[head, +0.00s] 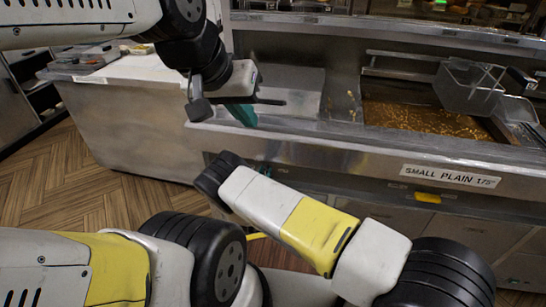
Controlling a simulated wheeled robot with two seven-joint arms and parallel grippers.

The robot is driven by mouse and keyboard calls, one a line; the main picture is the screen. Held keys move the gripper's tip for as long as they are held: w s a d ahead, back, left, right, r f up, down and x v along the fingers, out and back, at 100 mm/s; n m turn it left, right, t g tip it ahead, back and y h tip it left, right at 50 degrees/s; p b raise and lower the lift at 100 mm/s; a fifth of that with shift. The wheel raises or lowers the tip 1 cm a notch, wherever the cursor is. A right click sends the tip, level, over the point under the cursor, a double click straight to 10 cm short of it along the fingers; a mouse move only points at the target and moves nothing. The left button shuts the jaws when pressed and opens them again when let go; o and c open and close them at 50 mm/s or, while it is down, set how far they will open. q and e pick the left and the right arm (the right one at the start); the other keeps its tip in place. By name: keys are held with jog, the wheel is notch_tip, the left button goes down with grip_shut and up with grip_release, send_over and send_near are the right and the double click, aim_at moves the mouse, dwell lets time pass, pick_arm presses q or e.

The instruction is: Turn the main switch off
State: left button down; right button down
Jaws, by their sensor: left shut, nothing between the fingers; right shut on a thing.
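My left gripper (236,103) is shut and empty, hanging over the front edge of the frying range (330,150). My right gripper (221,173) is lower, close to the range's front panel. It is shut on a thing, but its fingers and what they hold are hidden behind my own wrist. Small green-lit controls (266,171) show on the front panel just right of my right gripper. They are too small to tell which is the main switch or how it is set.
A fryer vat of brown oil (420,118) with floating bits lies at right, a wire basket (470,85) above it. A label reading "SMALL PLAIN" (450,176) is on the front. A teal object (243,114) shows behind my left gripper. Wooden floor (70,180) is clear at left.

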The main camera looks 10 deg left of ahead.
jog(key=shift+d+f+m, duration=0.35)
jog(key=shift+m, duration=2.55)
jog(key=shift+d+f+m, duration=0.3)
jog(key=shift+f+m, duration=0.1)
jog(key=shift+m, duration=2.5)
jog(key=shift+d+f+m, duration=0.35)
jog(key=shift+m, duration=2.55)
jog(key=shift+s, duration=0.1)
jog(key=c, duration=1.3)
grip_release()
jog(key=s, duration=0.7)
jog(key=shift+s+a, duration=0.15)
jog(key=shift+s, duration=0.2)
